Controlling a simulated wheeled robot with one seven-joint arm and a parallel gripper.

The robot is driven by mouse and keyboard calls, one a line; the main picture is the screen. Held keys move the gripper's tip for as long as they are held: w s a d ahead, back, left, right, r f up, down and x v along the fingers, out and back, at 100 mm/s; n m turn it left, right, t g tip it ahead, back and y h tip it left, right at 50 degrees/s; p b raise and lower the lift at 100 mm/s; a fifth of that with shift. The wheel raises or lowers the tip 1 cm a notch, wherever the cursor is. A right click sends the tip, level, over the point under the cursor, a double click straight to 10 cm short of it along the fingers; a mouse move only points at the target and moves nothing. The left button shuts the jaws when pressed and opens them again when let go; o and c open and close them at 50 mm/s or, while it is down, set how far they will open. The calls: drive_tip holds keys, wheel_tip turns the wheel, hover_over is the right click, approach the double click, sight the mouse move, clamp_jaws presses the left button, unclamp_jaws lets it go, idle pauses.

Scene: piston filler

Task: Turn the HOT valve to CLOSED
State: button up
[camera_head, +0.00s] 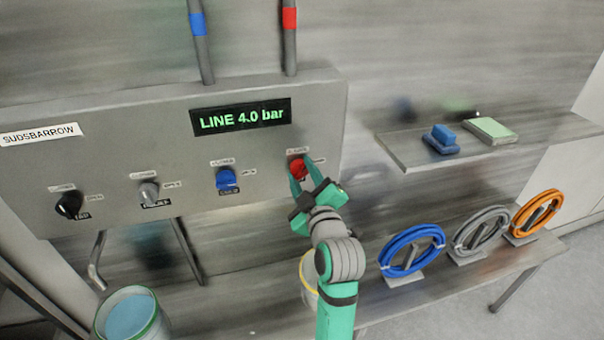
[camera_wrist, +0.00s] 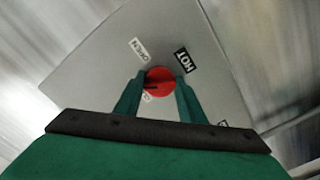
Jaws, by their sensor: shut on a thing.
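The HOT valve is a red round knob (camera_head: 297,169) at the right end of the grey panel (camera_head: 150,135), below the red-banded pipe. In the wrist view the red knob (camera_wrist: 160,82) sits between my two green fingers, next to a black HOT label (camera_wrist: 183,61) and a white OPEN label (camera_wrist: 139,49). My gripper (camera_head: 306,175) is shut on the red knob, with a finger on either side. A dark pointer mark shows on the knob, partly hidden by a finger. The other small label beside the knob is mostly covered and cannot be read fully.
Blue (camera_head: 227,179), grey (camera_head: 149,193) and black (camera_head: 69,204) knobs sit left on the panel. A display (camera_head: 241,117) reads LINE 4.0 bar. Coiled hoses (camera_head: 411,251) stand on the lower bench, a shelf (camera_head: 405,150) above them. A bucket (camera_head: 104,322) is lower left.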

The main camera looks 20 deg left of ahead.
drive_tip(key=n, duration=0.5)
drive_tip(key=shift+n, duration=0.3)
drive_tip(key=shift+a, duration=0.1)
idle(0.3)
drive_tip(key=o, duration=1)
drive_tip(key=shift+o, duration=0.2)
drive_tip(key=shift+s+d, duration=0.35)
drive_tip(key=shift+s, duration=0.05)
drive_tip(key=v, duration=0.9)
drive_tip(key=shift+s+d, duration=0.15)
drive_tip(key=shift+s, duration=0.2)
